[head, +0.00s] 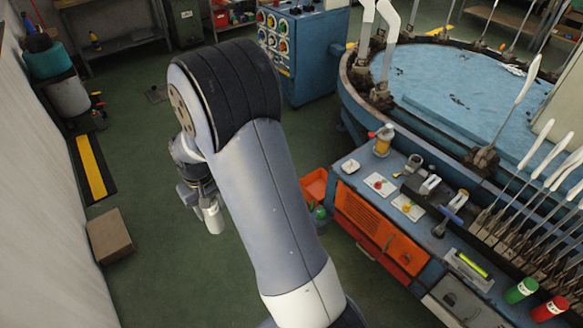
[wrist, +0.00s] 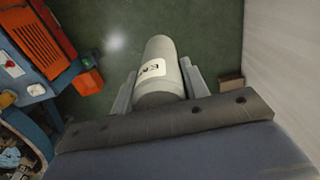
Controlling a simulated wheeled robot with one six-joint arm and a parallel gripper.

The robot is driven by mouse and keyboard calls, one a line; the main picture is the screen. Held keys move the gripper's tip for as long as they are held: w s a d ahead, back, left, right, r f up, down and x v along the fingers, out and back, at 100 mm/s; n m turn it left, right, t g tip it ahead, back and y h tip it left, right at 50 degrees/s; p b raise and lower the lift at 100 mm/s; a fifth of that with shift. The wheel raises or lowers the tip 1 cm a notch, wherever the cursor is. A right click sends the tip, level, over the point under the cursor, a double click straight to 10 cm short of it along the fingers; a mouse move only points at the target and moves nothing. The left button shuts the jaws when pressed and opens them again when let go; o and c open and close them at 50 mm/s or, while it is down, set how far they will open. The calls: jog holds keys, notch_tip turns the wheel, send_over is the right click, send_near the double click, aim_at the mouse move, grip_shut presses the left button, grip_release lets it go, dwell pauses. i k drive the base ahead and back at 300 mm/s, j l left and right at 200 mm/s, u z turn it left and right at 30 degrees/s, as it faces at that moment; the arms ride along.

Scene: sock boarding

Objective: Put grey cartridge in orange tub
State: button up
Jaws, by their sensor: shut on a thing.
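The grey cartridge (head: 213,217) hangs below my gripper (head: 203,196) in the head view, above the green floor. In the wrist view the cartridge (wrist: 158,68) is a pale grey cylinder with a white label, held between the two fingers of my gripper (wrist: 160,88). The orange tub (head: 314,186) stands on the floor beside the blue bench, to the right of the cartridge in the head view and partly hidden by my arm. It also shows in the wrist view (wrist: 88,81), at the left, with a green item at its edge.
The blue bench (head: 345,222) with orange drawer fronts (head: 378,235) stands right of the tub. A cardboard box (head: 109,236) lies on the floor at the left. A big blue round table (head: 450,95) fills the back right.

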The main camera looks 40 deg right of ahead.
aim_at(316, 191)
jog(key=i+j+z, duration=0.1)
jog(key=i, duration=1.35)
jog(key=i+z, duration=0.75)
jog(key=z, duration=0.15)
jog(key=i+j+z, duration=0.25)
jog(key=z, duration=0.15)
jog(key=i+z, duration=0.2)
jog(key=z, duration=0.2)
jog(key=i+z, duration=0.15)
jog(key=z, duration=0.25)
jog(key=i+j+z, duration=0.1)
jog(key=z, duration=0.35)
jog(key=i+j+z, duration=0.2)
jog(key=z, duration=0.2)
jog(key=i+j+z, duration=0.4)
jog(key=z, duration=0.15)
